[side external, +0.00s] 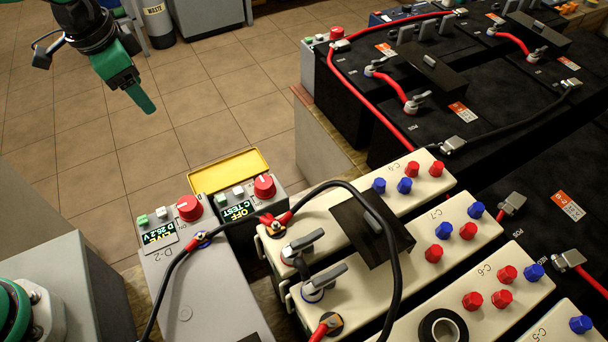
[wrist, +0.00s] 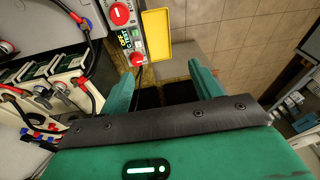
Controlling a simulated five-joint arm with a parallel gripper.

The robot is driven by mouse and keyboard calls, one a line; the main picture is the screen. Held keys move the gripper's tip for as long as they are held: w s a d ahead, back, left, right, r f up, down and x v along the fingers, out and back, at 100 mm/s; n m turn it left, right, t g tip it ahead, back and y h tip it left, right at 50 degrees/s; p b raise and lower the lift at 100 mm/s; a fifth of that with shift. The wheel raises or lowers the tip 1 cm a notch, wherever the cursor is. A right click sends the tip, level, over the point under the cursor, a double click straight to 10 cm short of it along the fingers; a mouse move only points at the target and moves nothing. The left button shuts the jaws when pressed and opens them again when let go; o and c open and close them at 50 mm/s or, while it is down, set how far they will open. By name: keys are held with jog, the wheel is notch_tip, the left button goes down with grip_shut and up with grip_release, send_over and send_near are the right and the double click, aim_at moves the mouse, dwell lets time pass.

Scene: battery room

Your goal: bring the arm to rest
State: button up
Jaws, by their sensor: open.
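My green gripper (side external: 146,106) hangs in the air at the upper left of the side external view, over the tiled floor and clear of the batteries. In the wrist view its two green fingers stand well apart, with nothing between them (wrist: 163,75). One finger hides the other in the side external view. My arm above the wrist is mostly out of the picture there.
Cream battery cells (side external: 420,222) with red and blue caps stand at the lower right. Black batteries (side external: 470,80) lie behind them. A bin (side external: 158,25) stands at the back. The floor between is free.

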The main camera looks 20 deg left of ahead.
jog(key=s+a+r+n+t, duration=0.1)
jog(key=s+a+n, duration=0.3)
jog(key=s, duration=0.4)
jog(key=s+a+r+n+t, duration=0.2)
jog(key=s+a+n, duration=0.2)
jog(key=s+a, duration=0.3)
jog(key=shift+s+y, duration=0.3)
jog(key=shift+s, duration=0.8)
dwell(0.3)
